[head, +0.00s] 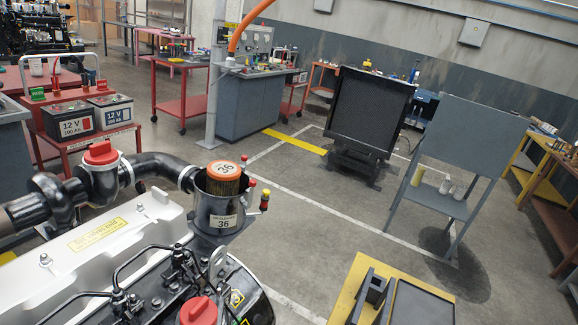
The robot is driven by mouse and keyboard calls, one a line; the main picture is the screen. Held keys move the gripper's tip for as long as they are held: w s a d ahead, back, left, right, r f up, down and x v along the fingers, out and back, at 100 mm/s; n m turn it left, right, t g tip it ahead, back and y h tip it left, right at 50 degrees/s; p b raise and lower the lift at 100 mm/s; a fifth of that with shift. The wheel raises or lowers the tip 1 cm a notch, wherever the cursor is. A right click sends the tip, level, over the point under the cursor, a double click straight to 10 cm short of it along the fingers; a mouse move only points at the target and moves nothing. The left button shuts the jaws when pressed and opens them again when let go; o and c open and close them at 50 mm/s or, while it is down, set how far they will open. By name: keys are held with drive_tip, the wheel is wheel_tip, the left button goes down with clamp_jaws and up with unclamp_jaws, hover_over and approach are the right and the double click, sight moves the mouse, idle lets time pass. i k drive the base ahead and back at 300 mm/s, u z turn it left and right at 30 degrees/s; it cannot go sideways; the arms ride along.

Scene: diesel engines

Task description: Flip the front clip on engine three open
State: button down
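An engine (150,265) with a white cover fills the lower left. At its right end stands a dark air cleaner canister (221,207) with a label reading 36. It has no lid on, and an orange-topped filter (224,178) marked 36 shows in its mouth. Small red-tipped clips stand at the canister's right side, one at the rim (251,183). A red and yellow tipped piece (264,201) sticks out to the right there. I cannot tell which is the front clip, nor see an engine number three. My gripper is not in view.
A yellow stand (347,298) with black trays is at the bottom right. A grey shelf stand (464,140) and a black radiator panel (368,110) stand behind. A red cart (90,140) with two batteries is at left. Floor right of the canister is clear.

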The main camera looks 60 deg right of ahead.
sight(253, 183)
drive_tip(key=z, duration=0.65)
drive_tip(key=i, duration=0.9)
drive_tip(key=z, duration=0.6)
